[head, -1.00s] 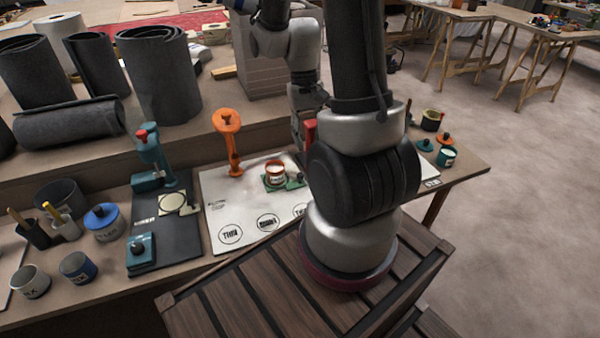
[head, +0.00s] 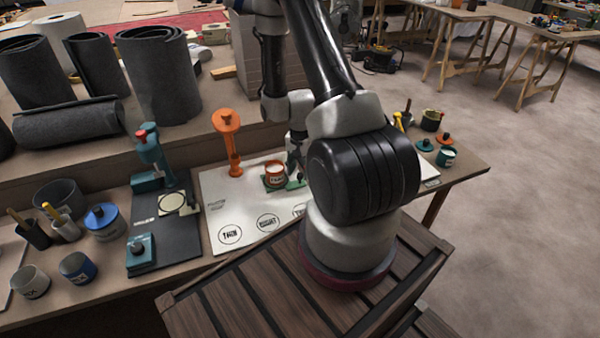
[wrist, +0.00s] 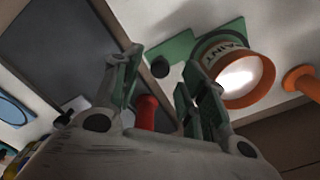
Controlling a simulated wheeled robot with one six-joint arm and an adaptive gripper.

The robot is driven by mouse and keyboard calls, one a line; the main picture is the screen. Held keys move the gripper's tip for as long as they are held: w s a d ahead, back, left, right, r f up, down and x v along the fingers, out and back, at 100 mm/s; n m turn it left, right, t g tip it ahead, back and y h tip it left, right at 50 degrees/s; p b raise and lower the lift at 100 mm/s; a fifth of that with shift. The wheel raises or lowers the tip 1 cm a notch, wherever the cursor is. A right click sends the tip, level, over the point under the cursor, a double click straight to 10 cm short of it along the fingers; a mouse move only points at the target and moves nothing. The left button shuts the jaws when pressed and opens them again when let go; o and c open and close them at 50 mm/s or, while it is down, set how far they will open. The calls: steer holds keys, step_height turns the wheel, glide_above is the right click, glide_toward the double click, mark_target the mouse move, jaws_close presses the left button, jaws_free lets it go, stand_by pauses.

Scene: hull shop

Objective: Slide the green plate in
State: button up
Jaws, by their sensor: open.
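The green plate (head: 296,185) lies flat on a white board (head: 225,205), and an orange-rimmed paint tin (head: 275,174) stands on it. In the wrist view the green plate (wrist: 172,50) shows beside the tin (wrist: 248,92), with a dark knob (wrist: 160,69) near its end. My gripper (head: 294,160) is over the right end of the plate in the head view, partly hidden by my arm. In the wrist view my gripper (wrist: 158,75) is open and empty, its fingers to either side of the knob in the picture. I cannot tell its height above the plate.
An orange post (head: 232,155) stands left of the tin. A red upright part (wrist: 147,112) shows between my fingers in the wrist view. A dark board with a teal press (head: 150,155) is at left. Small pots (head: 445,157) stand at right.

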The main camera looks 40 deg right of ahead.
steer(key=shift+f, duration=0.95)
jaws_close()
